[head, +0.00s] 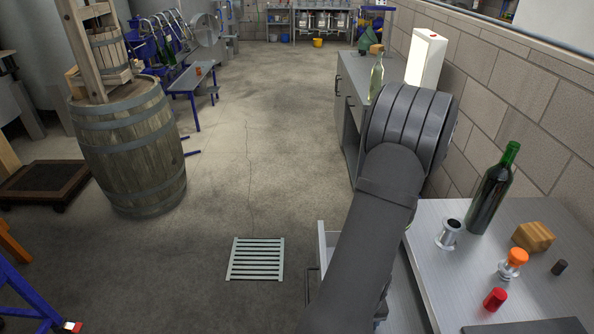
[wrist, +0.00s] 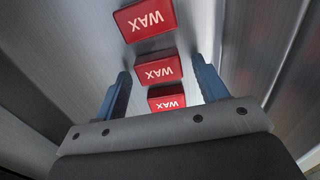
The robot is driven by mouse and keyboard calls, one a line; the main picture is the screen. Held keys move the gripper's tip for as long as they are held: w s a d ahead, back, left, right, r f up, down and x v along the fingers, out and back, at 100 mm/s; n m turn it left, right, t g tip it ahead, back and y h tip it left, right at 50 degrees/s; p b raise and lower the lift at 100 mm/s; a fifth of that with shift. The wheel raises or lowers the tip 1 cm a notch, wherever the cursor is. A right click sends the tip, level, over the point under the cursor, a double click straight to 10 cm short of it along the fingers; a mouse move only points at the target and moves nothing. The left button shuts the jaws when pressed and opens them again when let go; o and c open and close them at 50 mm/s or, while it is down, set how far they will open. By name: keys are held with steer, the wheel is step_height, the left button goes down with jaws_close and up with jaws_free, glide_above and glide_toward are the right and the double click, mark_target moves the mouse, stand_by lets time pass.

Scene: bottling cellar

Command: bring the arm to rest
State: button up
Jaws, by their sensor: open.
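My gripper (wrist: 162,67) shows in the wrist view with its two blue fingers spread wide apart and nothing held between them. Three red blocks marked WAX lie in a row beyond and between the fingers: a far one (wrist: 145,18), a middle one (wrist: 158,69) and a near one (wrist: 166,98), partly hidden by my gripper. They lie on bare metal between metal walls, which looks like the inside of a drawer. In the head view my dark arm (head: 360,240) reaches up and bends over; my gripper is hidden there.
A partly hidden open drawer (head: 322,240) is left of my arm. On the right worktop (head: 440,275) stand a dark green bottle (head: 490,190), a metal cup (head: 448,235), an orange-topped stopper (head: 516,259), a red cap (head: 495,299) and a wooden block (head: 533,236). A barrel (head: 130,150) stands left.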

step_height(320, 180, up, 4)
steer(key=shift+r, duration=0.1)
steer(key=s+d+r, duration=0.5)
steer(key=s+r, duration=0.5)
steer(key=r, duration=0.1)
steer(key=shift+d+r, duration=0.35)
stand_by(0.3)
